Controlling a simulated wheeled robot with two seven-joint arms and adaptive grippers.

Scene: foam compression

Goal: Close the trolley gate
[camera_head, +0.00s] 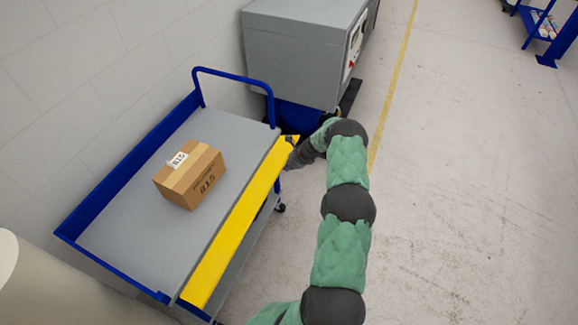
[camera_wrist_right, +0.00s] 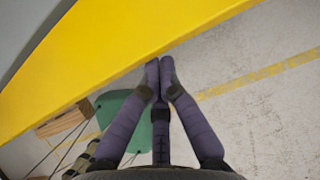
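The trolley (camera_head: 122,232) has a blue frame and a grey deck and stands by the left wall. Its yellow gate (camera_head: 232,240) is a long panel along the trolley's right side; its exact tilt is hard to tell. In the right wrist view the gate (camera_wrist_right: 110,55) crosses the upper left. My right gripper (camera_head: 292,150) is at the gate's far end, on its outer side. In the wrist view its fingertips (camera_wrist_right: 160,63) are together, with nothing visible between them, close to the gate's lower edge. I cannot tell whether they touch it. My left gripper is not in view.
A cardboard box (camera_head: 190,174) sits on the deck. A large grey machine (camera_head: 295,50) stands beyond the trolley's far end. A blue rack (camera_head: 547,38) is at the far right. The floor right of my arm is clear, with a yellow line (camera_head: 391,92).

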